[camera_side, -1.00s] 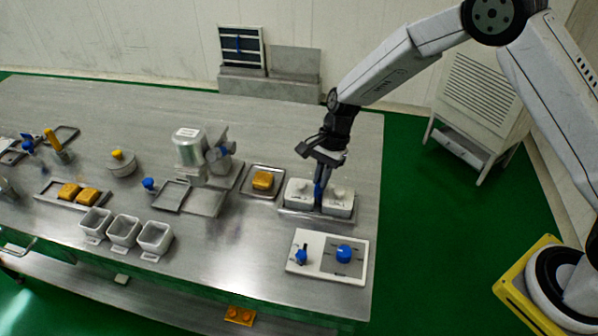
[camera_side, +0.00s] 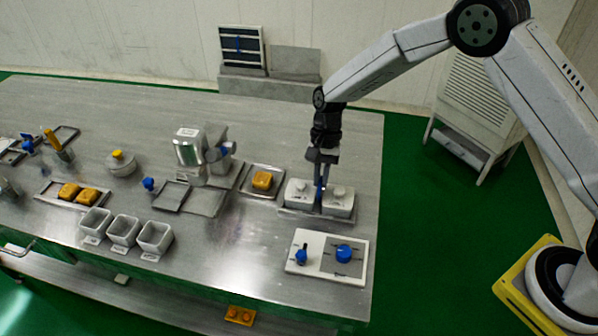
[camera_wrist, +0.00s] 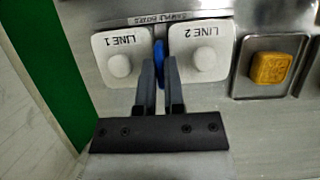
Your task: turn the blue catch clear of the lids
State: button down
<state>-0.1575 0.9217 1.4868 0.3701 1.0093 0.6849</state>
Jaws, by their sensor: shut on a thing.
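The blue catch (camera_wrist: 159,60) stands between two white lids in the wrist view. The LINE 1 lid (camera_wrist: 121,60) is at its left and the LINE 2 lid (camera_wrist: 203,57) at its right, each with a round knob. My gripper (camera_wrist: 160,82) is shut on the catch, with its fingers between the lids. In the side view my gripper (camera_side: 322,178) points down at the pair of lids, and only a sliver of blue shows below the fingers. The fingers hide part of the catch, and its exact angle is hard to tell.
A tray with a yellow block (camera_side: 262,181) lies left of the lids. A white panel (camera_side: 316,258) with two blue knobs lies in front of them. A machine (camera_side: 190,150) stands further left. The table's right edge is close to the lids.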

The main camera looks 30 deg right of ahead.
jog(key=c, duration=0.7)
grip_release()
jog(key=shift+c, duration=0.2)
jog(key=shift+r, duration=0.15)
jog(key=v, duration=0.7)
jog(key=shift+d+r, duration=0.15)
jog(key=shift+r, duration=0.1)
jog(key=shift+w, duration=0.1)
